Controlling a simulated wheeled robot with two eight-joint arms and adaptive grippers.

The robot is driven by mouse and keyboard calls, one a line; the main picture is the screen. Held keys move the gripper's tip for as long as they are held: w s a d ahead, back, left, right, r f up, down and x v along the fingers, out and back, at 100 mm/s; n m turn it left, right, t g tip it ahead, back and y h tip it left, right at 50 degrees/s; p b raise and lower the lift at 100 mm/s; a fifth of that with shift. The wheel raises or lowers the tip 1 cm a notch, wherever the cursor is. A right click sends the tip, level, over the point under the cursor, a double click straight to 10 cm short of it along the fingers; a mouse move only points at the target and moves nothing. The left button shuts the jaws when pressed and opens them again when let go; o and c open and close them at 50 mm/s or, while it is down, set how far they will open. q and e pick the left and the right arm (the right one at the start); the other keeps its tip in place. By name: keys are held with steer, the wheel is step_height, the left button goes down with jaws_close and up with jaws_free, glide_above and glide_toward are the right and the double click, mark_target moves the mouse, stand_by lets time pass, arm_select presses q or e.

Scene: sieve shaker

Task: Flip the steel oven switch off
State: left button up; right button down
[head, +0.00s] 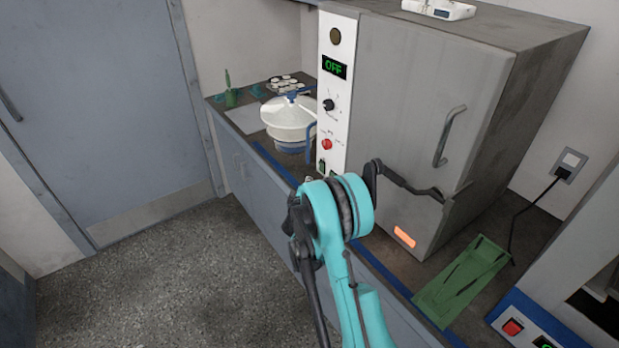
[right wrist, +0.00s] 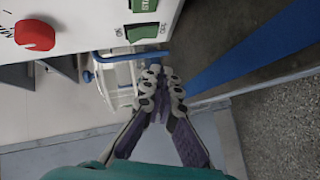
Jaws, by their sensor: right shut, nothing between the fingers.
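The steel oven (head: 410,80) stands on the counter with its door shut. Its white control panel (head: 337,40) has a display (head: 335,68) reading OFF in green. A green rocker switch (head: 321,167) sits low on the panel; it also shows at the top of the right wrist view (right wrist: 142,33). I cannot tell which way it is tipped. My right gripper (head: 301,193) is in front of the panel's lower part, mostly masked by its own teal wrist. In the right wrist view its fingers (right wrist: 165,85) are shut and empty, apart from the switch. My left gripper is not in view.
A red knob (head: 326,144) and a black dial (head: 328,105) sit above the switch. A white lidded vessel (head: 288,118) stands left of the oven. A green mat (head: 462,280) lies at the right. The floor (head: 150,275) is clear.

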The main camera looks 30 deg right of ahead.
steer(key=s+a+p, duration=0.1)
steer(key=s+a, duration=0.3)
steer(key=s, duration=0.1)
steer(key=shift+a+r, duration=0.25)
steer(key=shift+a, duration=0.05)
steer(key=shift+r, duration=0.1)
steer(key=s+a+r+m+g+y, duration=0.2)
steer(key=s+a+r+m+y, duration=0.2)
steer(key=s+a+r, duration=0.5)
steer(key=s+a+m+g+y, duration=0.1)
steer(key=s+a+y, duration=0.1)
steer(key=s+a, duration=0.4)
steer(key=s+a+r+m+g+y, duration=0.1)
steer(key=s+a, duration=0.5)
steer(key=s, duration=0.8)
steer(key=shift+s+r+m+g+y, duration=0.25)
steer(key=shift+m+y, duration=0.35)
steer(key=shift+y, duration=0.6)
